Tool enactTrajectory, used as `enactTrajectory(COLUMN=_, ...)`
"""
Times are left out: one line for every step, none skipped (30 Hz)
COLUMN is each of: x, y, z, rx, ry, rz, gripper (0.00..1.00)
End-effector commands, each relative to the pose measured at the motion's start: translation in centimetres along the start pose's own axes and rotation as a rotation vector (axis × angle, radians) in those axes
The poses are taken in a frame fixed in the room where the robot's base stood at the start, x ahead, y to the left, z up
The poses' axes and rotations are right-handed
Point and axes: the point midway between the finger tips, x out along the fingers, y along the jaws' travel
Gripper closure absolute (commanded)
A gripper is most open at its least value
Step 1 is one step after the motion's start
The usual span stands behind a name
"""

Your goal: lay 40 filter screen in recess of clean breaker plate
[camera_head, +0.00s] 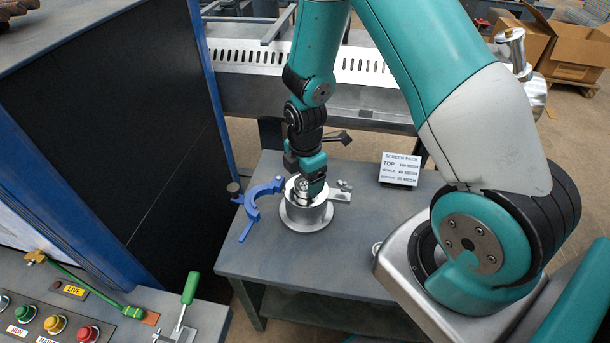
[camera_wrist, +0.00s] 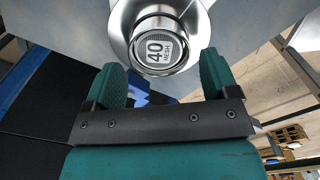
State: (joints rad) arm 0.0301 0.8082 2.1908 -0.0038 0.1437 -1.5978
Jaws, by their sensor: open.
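The 40 filter screen (camera_wrist: 157,50), a round disc marked "40 MESH", lies face up within a round metal rim in the wrist view. The rim appears to be the breaker plate (camera_wrist: 137,49), on a wider silver flanged holder (camera_wrist: 120,22). In the head view the holder (camera_head: 305,217) stands on the grey table. My gripper (camera_head: 309,188) points down over its top and hides most of the opening. In the wrist view my gripper's green fingers (camera_wrist: 160,76) are apart, with nothing between the tips. I cannot tell how flat the screen lies.
A blue hinged clamp (camera_head: 253,205) lies left of the holder on the table (camera_head: 330,260). A "SCREEN PACK" sign (camera_head: 400,169) stands behind right, and a small metal fitting (camera_head: 341,193) is close beside the holder. A button panel (camera_head: 60,325) is at lower left. The table front is clear.

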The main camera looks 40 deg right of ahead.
Motion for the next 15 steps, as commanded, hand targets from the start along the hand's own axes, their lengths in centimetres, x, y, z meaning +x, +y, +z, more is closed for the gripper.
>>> enactTrajectory(x=-0.3, y=0.0, z=0.0, rx=0.0, ry=0.0, rz=0.0, gripper=0.2)
enactTrajectory(x=-0.5, y=0.0, z=0.0, rx=0.0, ry=0.0, rz=0.0, gripper=0.2)
enactTrajectory(x=-0.8, y=0.0, z=0.0, rx=0.0, ry=0.0, rz=0.001, gripper=0.2)
enactTrajectory(x=-1.1, y=0.0, z=0.0, rx=0.0, ry=0.0, rz=0.001, gripper=0.2)
enactTrajectory(x=-1.4, y=0.0, z=0.0, rx=0.0, ry=0.0, rz=0.001, gripper=0.2)
enactTrajectory(x=-1.8, y=0.0, z=0.0, rx=0.0, ry=0.0, rz=0.001, gripper=0.2)
enactTrajectory(x=-2.0, y=0.0, z=0.0, rx=0.0, ry=0.0, rz=0.001, gripper=0.2)
enactTrajectory(x=-2.3, y=0.0, z=0.0, rx=0.0, ry=0.0, rz=0.001, gripper=0.2)
enactTrajectory(x=-2.6, y=0.0, z=0.0, rx=0.0, ry=0.0, rz=0.001, gripper=0.2)
enactTrajectory(x=-2.9, y=0.0, z=0.0, rx=0.0, ry=0.0, rz=0.001, gripper=0.2)
enactTrajectory(x=-3.1, y=0.0, z=0.0, rx=0.0, ry=0.0, rz=0.001, gripper=0.2)
enactTrajectory(x=-3.5, y=0.0, z=0.0, rx=0.0, ry=0.0, rz=0.001, gripper=0.2)
enactTrajectory(x=-3.7, y=0.0, z=0.0, rx=0.0, ry=0.0, rz=0.001, gripper=0.2)
enactTrajectory(x=-4.0, y=0.0, z=0.0, rx=0.0, ry=0.0, rz=0.001, gripper=0.2)
enactTrajectory(x=-4.3, y=0.0, z=0.0, rx=0.0, ry=0.0, rz=0.0, gripper=0.2)
